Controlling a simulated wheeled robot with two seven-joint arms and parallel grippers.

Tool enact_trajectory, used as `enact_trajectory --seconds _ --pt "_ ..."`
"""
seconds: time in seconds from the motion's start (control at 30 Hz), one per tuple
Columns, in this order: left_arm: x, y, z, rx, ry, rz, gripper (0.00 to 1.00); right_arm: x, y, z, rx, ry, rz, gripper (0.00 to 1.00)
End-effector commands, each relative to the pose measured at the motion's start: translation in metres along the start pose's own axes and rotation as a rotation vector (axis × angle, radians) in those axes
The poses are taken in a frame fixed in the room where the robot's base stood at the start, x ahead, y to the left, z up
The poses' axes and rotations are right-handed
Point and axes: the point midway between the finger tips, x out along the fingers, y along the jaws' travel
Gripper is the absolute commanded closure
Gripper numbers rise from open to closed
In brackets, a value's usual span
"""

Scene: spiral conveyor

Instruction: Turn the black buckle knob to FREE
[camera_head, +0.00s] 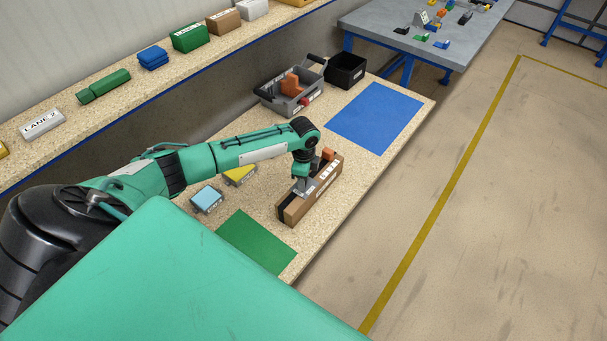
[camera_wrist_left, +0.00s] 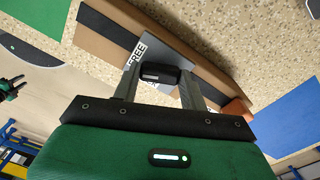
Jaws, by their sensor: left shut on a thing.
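A long brown box (camera_head: 318,200) lies on the speckled bench, with a dark strap at its near end and an orange piece (camera_head: 328,154) at its far end. A grey plate (camera_wrist_left: 150,50) with partly hidden white lettering, apparently FREE, is on its top. My left gripper (camera_head: 302,188) is over the box. In the left wrist view its fingers (camera_wrist_left: 160,80) are shut on the black buckle knob (camera_wrist_left: 160,72), one on each side. The knob is hidden in the head view. A dark gripper-like shape, apparently my right gripper (camera_wrist_left: 12,87), shows at the wrist view's left edge.
A green mat (camera_head: 255,240) and a blue mat (camera_head: 376,117) lie on the bench (camera_head: 225,125). A grey tray (camera_head: 285,98) and a black bin (camera_head: 346,70) stand at the back.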

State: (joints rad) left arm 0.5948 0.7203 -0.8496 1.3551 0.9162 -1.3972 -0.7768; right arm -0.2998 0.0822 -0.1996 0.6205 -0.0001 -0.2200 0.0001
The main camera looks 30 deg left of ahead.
Motion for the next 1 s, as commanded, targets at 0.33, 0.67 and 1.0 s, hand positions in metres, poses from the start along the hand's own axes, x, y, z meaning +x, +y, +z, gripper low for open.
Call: enact_trajectory --seconds 0.33,0.67,1.0 --pt "-0.0007 -0.0001 -0.0004 0.270 0.000 0.000 0.80 -0.0035 0.0001 -0.0002 0.000 0.000 0.000 0.64" --pt "-0.0006 -0.0002 -0.0003 0.404 0.001 0.000 0.80 -0.0039 -0.0017 -0.0004 0.000 0.000 -0.002 0.64" --pt "-0.0005 -0.0002 -0.0004 0.431 0.001 0.000 0.80 -0.0039 -0.0046 -0.0010 0.001 0.000 -0.005 0.64"
